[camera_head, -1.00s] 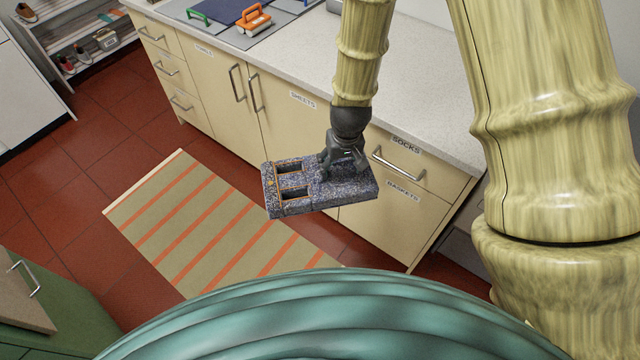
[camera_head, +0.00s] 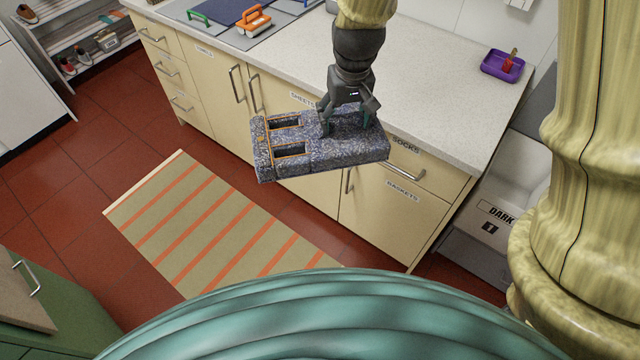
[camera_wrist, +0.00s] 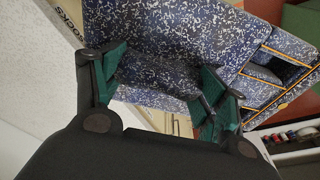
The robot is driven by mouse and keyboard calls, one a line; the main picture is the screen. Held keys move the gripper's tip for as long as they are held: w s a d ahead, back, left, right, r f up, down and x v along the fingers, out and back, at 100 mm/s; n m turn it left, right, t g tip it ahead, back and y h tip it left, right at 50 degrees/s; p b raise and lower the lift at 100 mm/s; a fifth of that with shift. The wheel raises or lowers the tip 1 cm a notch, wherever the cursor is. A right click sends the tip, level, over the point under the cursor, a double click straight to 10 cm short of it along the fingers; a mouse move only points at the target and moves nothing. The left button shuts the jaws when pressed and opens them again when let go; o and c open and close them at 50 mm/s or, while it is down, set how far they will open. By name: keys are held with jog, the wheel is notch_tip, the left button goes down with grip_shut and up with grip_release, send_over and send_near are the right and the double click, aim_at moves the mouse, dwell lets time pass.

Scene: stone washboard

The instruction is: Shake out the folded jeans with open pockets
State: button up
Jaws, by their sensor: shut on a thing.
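The folded jeans (camera_head: 350,150) are a speckled blue-and-white block with orange trim and two dark open pockets on the left part. My gripper (camera_head: 347,115) is shut on the jeans near their right part and holds them in the air in front of the cabinet fronts. In the wrist view the jeans (camera_wrist: 180,45) fill the upper middle, with the pockets at the right. The green-padded fingers of my gripper (camera_wrist: 165,95) press against the cloth; the exact contact is partly hidden.
The pale counter (camera_head: 440,100) with labelled drawers runs behind the jeans. An orange-handled tool (camera_head: 254,20) and a purple tray (camera_head: 503,66) sit on it. A striped mat (camera_head: 200,225) lies on the red floor. A box marked DARK (camera_head: 490,215) stands at right.

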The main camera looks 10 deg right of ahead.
notch_tip(320, 180, down, 19)
notch_tip(320, 180, up, 20)
jog(key=shift+w+f, duration=0.1)
jog(key=shift+f, duration=0.2)
notch_tip(320, 180, down, 20)
dwell(0.4)
jog(key=shift+r, duration=0.15)
dwell(0.4)
